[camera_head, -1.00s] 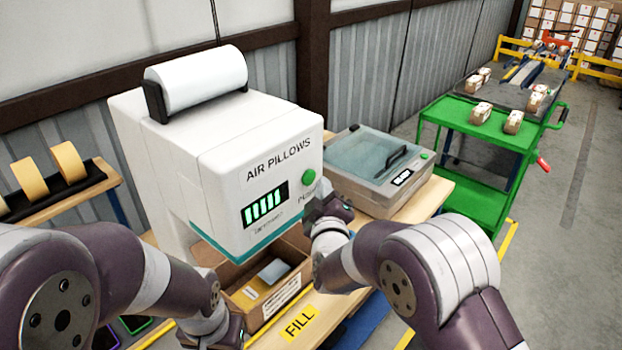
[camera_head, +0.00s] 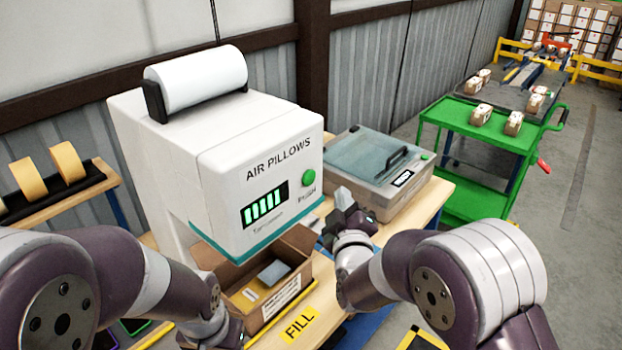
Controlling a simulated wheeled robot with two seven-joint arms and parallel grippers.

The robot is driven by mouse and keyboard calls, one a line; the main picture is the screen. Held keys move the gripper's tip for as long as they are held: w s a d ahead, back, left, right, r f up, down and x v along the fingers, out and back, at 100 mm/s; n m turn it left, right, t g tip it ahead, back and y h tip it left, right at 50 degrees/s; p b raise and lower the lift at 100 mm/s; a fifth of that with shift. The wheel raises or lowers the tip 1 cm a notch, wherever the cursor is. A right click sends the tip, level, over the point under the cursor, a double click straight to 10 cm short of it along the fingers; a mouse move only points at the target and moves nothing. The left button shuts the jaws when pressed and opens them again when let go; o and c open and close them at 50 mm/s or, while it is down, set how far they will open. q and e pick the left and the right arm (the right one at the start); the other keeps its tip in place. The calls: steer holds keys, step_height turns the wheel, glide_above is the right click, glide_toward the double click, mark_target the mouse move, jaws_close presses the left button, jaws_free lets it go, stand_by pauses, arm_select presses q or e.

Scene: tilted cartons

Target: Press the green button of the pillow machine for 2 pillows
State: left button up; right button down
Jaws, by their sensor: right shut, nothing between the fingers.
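The white pillow machine (camera_head: 235,160) stands on the table, with "AIR PILLOWS" on its front. Its round green button (camera_head: 308,178) is in plain view at the right of the lit bar display (camera_head: 264,206). My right gripper (camera_head: 345,200) is shut and empty, to the right of the button and apart from it, in front of the grey sealing device. My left gripper (camera_head: 232,335) is low at the open carton's left side, mostly hidden by its own arm, so its fingers cannot be made out.
The open carton (camera_head: 285,299) below the machine holds a grey-blue item and a yellow item. A grey device with a clear lid (camera_head: 362,160) stands to the right. A yellow FILL label (camera_head: 299,324) marks the table front. A green cart (camera_head: 480,150) stands farther right.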

stand_by(0.3)
arm_select(q)
jaws_close()
stand_by(1.6)
